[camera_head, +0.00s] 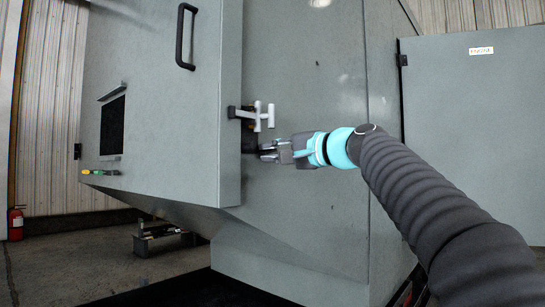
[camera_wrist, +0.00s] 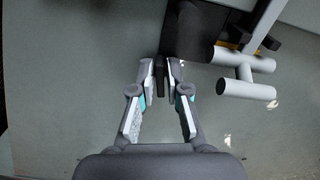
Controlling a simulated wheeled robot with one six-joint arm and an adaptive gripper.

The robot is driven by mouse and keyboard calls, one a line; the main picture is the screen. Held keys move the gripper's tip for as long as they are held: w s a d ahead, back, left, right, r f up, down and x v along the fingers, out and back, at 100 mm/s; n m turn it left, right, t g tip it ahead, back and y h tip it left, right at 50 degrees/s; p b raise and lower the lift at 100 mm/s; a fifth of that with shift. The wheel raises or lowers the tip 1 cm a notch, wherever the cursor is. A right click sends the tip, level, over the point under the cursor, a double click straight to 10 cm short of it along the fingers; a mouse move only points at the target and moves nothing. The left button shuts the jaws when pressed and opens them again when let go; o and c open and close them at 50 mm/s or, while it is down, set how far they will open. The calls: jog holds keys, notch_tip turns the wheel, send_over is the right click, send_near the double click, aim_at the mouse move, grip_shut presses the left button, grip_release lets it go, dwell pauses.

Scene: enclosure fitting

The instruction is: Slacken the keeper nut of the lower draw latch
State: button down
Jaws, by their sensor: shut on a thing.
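A draw latch (camera_head: 262,115) with a pale T-shaped handle sits at the edge of the grey enclosure door. In the wrist view the T-handle (camera_wrist: 245,75) is at the upper right, beside a black block (camera_wrist: 187,30). My gripper (camera_head: 264,151) is just below the T-handle, reaching in from the right. In the wrist view the fingertips of my gripper (camera_wrist: 160,72) are closed on a small dark piece (camera_wrist: 159,79) at the lower left of the black block, seemingly the keeper nut.
The grey enclosure door (camera_head: 160,150) has a black pull handle (camera_head: 184,37) and a dark window (camera_head: 112,125). A fire extinguisher (camera_head: 16,224) stands far left. The T-handle is close to the fingers' right.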

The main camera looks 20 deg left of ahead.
jog(key=shift+w+f+n+b, duration=0.15)
jog(key=shift+n+b, duration=0.45)
jog(key=shift+n, duration=1.7)
jog(key=shift+s+f+n+b, duration=0.1)
jog(key=shift+n+b, duration=0.5)
jog(key=shift+n, duration=1.7)
jog(key=c, duration=1.2)
grip_release()
jog(key=shift+d+r, duration=0.1)
jog(key=shift+d, duration=0.25)
jog(key=v, duration=1.1)
jog(key=shift+s+d, duration=0.1)
jog(key=shift+s, duration=0.1)
